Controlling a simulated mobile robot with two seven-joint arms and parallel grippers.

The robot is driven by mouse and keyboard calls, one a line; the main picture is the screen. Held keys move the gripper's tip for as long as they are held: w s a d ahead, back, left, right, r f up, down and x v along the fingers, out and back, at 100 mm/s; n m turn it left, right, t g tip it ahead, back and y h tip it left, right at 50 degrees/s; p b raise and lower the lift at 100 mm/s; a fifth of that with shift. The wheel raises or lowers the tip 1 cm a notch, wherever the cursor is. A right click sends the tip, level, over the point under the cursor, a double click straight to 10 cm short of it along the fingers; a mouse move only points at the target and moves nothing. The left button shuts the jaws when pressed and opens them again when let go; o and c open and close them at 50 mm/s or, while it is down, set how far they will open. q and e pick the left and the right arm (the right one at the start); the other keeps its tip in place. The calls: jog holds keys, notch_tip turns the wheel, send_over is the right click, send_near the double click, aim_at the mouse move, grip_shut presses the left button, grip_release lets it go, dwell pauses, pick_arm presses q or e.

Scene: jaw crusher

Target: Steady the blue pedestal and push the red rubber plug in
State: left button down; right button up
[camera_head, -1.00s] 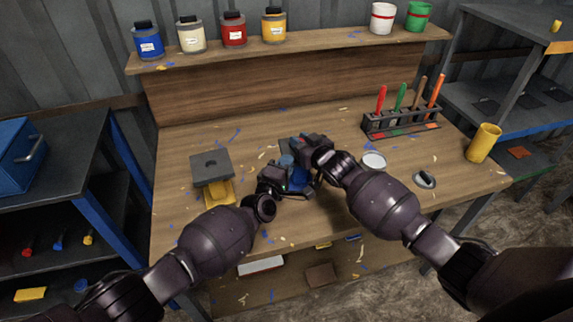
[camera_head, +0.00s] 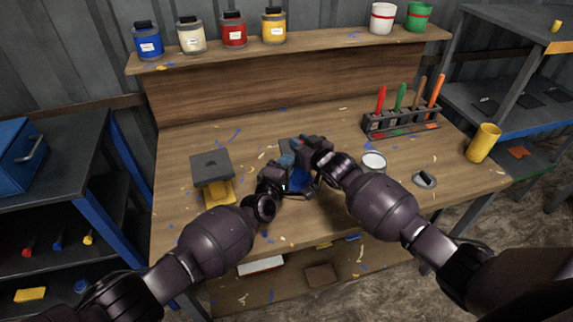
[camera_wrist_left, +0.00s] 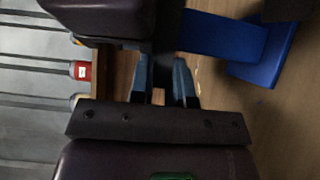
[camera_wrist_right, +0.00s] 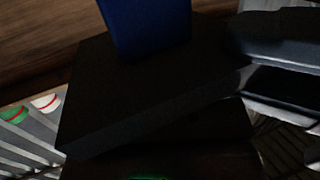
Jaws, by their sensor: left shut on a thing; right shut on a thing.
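The blue pedestal (camera_head: 298,182) stands mid-table, mostly covered by my grippers. Its column and foot (camera_wrist_left: 265,55) show in the left wrist view. The column meets a dark top slab (camera_wrist_right: 150,90) in the right wrist view. My left gripper (camera_head: 284,172) comes from the left; its bluish fingers (camera_wrist_left: 166,75) are shut on the slab's edge. My right gripper (camera_head: 302,148) is close above the slab and shut on the red plug.
A yellow pedestal (camera_head: 218,192) with a dark grey holed slab (camera_head: 210,164) stands to the left. A tool rack (camera_head: 402,124), a round tin (camera_head: 373,161) and a yellow cup (camera_head: 483,142) stand to the right. The table's front left is clear.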

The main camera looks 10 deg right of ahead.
jog(key=o, duration=1)
jog(key=shift+f, duration=0.2)
jog(key=shift+s, duration=0.2)
jog(key=shift+s, duration=0.25)
jog(key=v, duration=1.1)
jog(key=shift+d+r, duration=0.15)
jog(key=shift+r, duration=0.15)
pick_arm(q)
jog(key=c, duration=1)
grip_release()
jog(key=shift+s, duration=0.1)
jog(key=v, duration=1.2)
